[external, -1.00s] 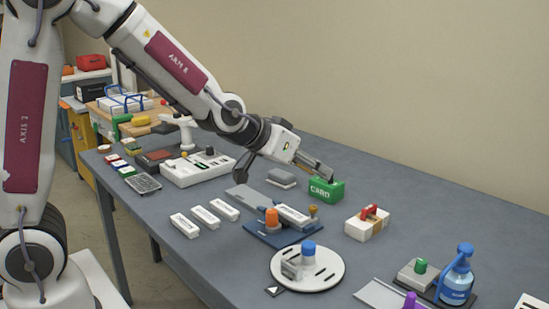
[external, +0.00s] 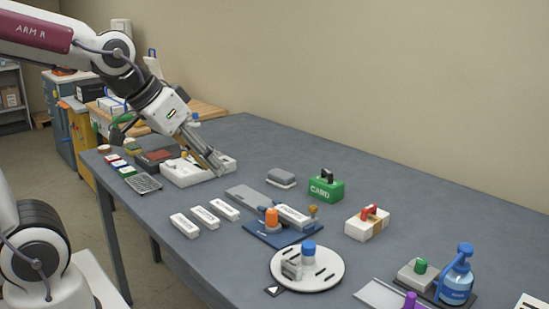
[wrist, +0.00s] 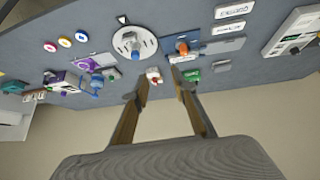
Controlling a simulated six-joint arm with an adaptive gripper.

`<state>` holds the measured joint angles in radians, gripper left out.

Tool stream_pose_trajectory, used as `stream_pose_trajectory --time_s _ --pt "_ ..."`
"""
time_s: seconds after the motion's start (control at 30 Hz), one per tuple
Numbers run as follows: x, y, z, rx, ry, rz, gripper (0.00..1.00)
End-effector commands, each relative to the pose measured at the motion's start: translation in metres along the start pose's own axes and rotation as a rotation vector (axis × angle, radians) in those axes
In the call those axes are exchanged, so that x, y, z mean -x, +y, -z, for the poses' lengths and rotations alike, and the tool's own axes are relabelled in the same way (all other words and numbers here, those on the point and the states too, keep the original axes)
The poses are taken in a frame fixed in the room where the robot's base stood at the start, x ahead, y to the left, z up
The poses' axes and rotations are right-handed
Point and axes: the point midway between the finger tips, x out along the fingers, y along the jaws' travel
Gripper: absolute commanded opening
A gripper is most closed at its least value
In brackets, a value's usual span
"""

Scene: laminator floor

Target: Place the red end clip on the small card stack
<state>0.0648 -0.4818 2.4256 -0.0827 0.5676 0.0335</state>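A red clip (external: 369,211) sits on top of a small white stack (external: 362,229) with a tan band, right of the table's middle. The red clip (wrist: 154,73) also shows in the wrist view, beyond the gap between my fingers. Whether the clip is fully seated on the stack is too small to tell.
A green box (external: 326,188) with a dark top handle stands left of the stack. A blue fixture with an orange knob (external: 272,217), a round white plate (external: 330,277) and a blue bottle (external: 457,285) stand nearby. The back right of the table is clear.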

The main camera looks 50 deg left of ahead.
Motion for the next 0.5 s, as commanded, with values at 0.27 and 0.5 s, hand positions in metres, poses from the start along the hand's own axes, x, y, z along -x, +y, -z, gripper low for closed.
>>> stream_pose_trajectory --time_s 0.27,0.5 --pt "0.041 -0.018 -0.058 0.012 -0.081 0.048 0.27" --pt "0.059 -0.026 -0.090 0.020 -0.128 0.077 0.27"
